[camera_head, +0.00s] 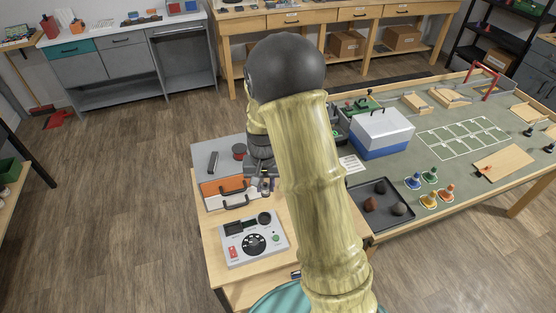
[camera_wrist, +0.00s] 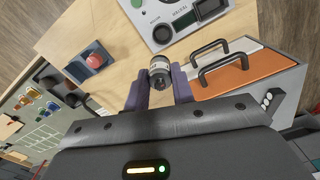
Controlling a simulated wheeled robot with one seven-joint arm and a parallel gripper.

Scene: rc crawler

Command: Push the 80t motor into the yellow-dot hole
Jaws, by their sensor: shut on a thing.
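My gripper (camera_wrist: 160,82) shows two purple fingers in the wrist view, shut on a small silver and black cylindrical motor (camera_wrist: 159,70). The motor's ringed end juts past the fingertips, over the wooden bench top; I cannot tell its height above the wood. In the head view my gripper (camera_head: 262,182) is beside the orange and white box, partly behind my arm, and the motor is too small to make out there. I cannot make out any yellow-dot hole in either view.
The orange and white box (camera_wrist: 254,67) with two black handles is close on the right in the wrist view. A grey control panel (camera_head: 252,240) with a black dial lies in front. A dark block with a red knob (camera_wrist: 94,60) stands left. Bare wood lies between.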

